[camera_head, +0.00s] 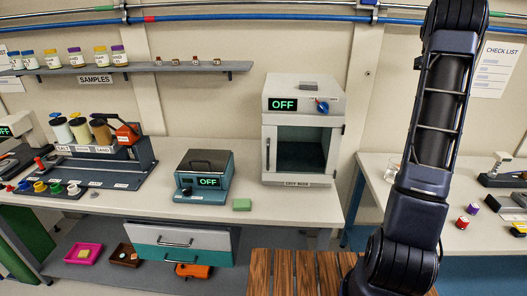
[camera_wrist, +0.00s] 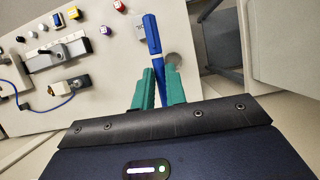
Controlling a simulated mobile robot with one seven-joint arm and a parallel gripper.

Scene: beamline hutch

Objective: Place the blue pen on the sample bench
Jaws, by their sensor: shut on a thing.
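The blue pen (camera_wrist: 152,38) sticks out from between the green fingers of my gripper (camera_wrist: 160,84) in the wrist view. The gripper is shut on it, and the lower part of the pen runs down between the fingers. A pale bench top (camera_wrist: 110,75) lies beneath the pen in that view; I cannot tell how high the pen is above it. In the head view, a long bench (camera_head: 265,207) stands under the SAMPLES shelf and another bench (camera_head: 467,240) stands at the right. The gripper and pen do not show there.
A slatted wooden surface (camera_head: 300,272) is in front.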

